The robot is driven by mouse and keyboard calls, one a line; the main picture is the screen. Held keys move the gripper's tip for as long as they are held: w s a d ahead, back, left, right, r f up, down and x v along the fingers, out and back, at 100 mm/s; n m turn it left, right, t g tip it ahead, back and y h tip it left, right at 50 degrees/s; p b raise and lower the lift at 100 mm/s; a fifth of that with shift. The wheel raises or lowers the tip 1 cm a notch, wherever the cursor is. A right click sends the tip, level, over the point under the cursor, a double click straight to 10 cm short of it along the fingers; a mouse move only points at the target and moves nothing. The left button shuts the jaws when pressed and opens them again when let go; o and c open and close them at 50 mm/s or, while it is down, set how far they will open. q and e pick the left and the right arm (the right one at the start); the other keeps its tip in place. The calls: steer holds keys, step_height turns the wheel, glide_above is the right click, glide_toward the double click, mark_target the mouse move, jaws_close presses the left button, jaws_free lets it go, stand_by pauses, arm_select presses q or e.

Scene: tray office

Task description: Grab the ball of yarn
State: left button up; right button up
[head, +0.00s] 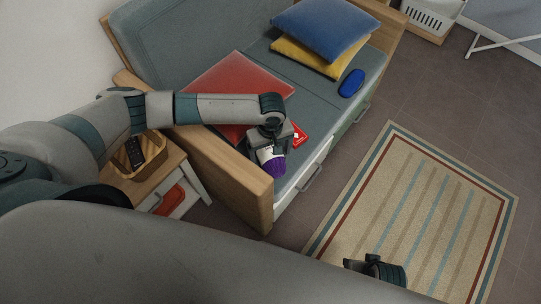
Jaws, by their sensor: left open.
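A purple ball of yarn (274,168) is on the sofa seat near its front edge, close to the wooden armrest. It is partly hidden by my left gripper (267,153), which comes down over it from above. The left gripper is open, its fingers at the ball's upper side; I cannot tell whether they touch it. Part of my right arm's end (376,270) shows at the bottom, over the rug; its fingers are not clear.
A red and white packet (299,134) lies beside the left gripper. A red cushion (238,88), blue pillow (322,28), yellow pillow (305,57) and blue oval object (351,83) are on the sofa. A side table holds a basket (152,160) beyond the wooden armrest (232,178).

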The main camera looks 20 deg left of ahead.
steer(key=shift+s+f, duration=0.1)
steer(key=shift+s, duration=0.35)
arm_select(q)
steer(key=shift+c, duration=0.7)
arm_select(e)
steer(key=shift+w, duration=0.15)
arm_select(q)
steer(key=c, duration=1)
steer(key=shift+c, duration=0.2)
arm_select(e)
steer(key=shift+w+r, duration=0.2)
steer(key=shift+w, duration=0.3)
